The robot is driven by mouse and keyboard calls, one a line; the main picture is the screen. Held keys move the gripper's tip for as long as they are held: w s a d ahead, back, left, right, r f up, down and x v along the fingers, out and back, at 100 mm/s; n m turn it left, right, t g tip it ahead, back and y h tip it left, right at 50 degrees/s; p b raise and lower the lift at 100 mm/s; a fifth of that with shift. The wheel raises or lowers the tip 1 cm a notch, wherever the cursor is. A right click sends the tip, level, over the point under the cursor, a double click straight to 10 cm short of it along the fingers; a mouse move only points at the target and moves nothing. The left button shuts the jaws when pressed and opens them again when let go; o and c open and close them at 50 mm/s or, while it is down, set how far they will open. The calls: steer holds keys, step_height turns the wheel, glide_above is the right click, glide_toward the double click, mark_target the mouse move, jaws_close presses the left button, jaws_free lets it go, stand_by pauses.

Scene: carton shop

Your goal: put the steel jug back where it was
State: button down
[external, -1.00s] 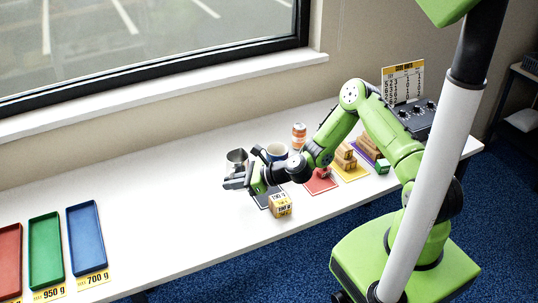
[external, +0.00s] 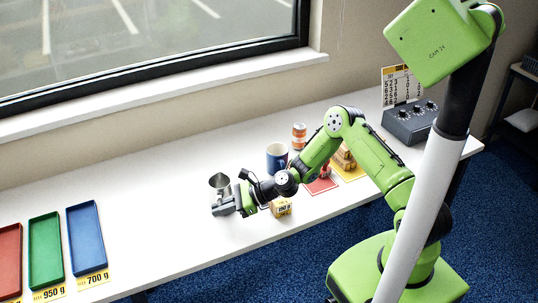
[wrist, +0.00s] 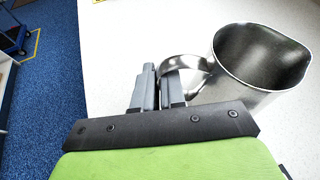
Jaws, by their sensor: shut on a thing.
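The steel jug (external: 219,181) is a shiny grey open vessel, over the left-middle part of the white table. In the wrist view the jug (wrist: 247,52) shows its open mouth and its handle, which reaches to my fingers. My gripper (external: 221,204) is shut on that handle; in the wrist view the gripper (wrist: 159,88) shows both dark fingers at the handle. The jug looks roughly upright. I cannot tell how far it is above the table.
A blue mug (external: 277,159), an orange-and-white jar (external: 299,137) and a red mat (external: 322,185) are further right. Blue (external: 86,238), green (external: 45,251) and red trays lie at left. The table between jug and trays is clear.

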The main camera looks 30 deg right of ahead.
steer(key=c, duration=1.7)
jaws_free()
steer(key=shift+f, duration=0.1)
steer(key=o, duration=0.5)
steer(key=shift+d+r, duration=0.2)
steer(key=shift+r, duration=0.05)
steer(key=v, duration=1.1)
steer(key=shift+s+d+p, duration=0.25)
steer(key=shift+p, duration=0.05)
steer(key=shift+r, duration=0.15)
